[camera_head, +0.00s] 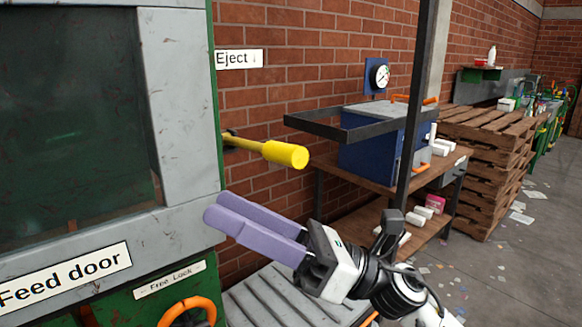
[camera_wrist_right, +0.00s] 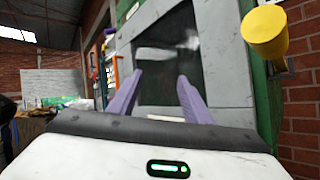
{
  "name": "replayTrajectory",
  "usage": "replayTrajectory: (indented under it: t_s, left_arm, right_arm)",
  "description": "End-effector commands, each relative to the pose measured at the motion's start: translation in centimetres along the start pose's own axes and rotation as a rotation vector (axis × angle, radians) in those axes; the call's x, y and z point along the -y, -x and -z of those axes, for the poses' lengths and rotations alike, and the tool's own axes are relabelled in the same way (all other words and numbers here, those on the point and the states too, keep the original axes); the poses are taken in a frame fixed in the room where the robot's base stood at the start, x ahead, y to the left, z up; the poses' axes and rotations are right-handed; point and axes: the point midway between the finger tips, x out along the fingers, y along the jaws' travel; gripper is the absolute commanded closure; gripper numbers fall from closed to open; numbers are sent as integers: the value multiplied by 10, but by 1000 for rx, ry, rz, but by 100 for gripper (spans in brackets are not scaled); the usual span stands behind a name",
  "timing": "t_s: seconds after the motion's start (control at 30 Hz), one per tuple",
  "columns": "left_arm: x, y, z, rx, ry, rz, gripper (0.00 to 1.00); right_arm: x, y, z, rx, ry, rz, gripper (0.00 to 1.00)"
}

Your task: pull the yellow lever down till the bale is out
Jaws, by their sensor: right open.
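The yellow lever (camera_head: 272,151) sticks out from the side of the green and grey machine, under the "Eject" label (camera_head: 239,59). It is about level, its thick round end toward me. My right gripper (camera_head: 222,213) is open and empty, below and left of the lever's end, in front of the machine's edge. Its two purple fingers are apart and do not touch the lever. In the right wrist view the lever (camera_wrist_right: 265,33) is at the upper right, outside the fingers (camera_wrist_right: 158,95). No bale shows in either view. My left gripper is not in view.
The feed door (camera_head: 70,120) fills the left side, with an orange wheel (camera_head: 187,311) below. A dark post (camera_head: 415,110) and a bench with a blue box (camera_head: 375,150) stand right of the lever. Wooden pallets (camera_head: 485,150) are stacked behind. A ribbed grey surface (camera_head: 255,300) lies below the gripper.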

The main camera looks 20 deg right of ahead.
Motion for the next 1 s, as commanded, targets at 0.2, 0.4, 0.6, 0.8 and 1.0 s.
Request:
replayTrajectory:
  t_s: [0.2, 0.4, 0.6, 0.8, 1.0]
  left_arm:
    - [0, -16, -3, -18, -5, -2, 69]
    - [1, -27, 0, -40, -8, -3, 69]
    - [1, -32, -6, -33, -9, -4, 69]
    - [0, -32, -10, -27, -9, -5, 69]
    - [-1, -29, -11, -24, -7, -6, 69]
  right_arm:
    - [-63, -10, 3, -376, 1213, -458, 55]
    - [-24, 27, -30, -809, 2165, -765, 55]
    - [6, 62, -102, -1230, 2625, -907, 55]
    - [13, 76, -135, 1344, -2587, 894, 55]
    - [33, 65, -125, 1346, -2578, 897, 55]
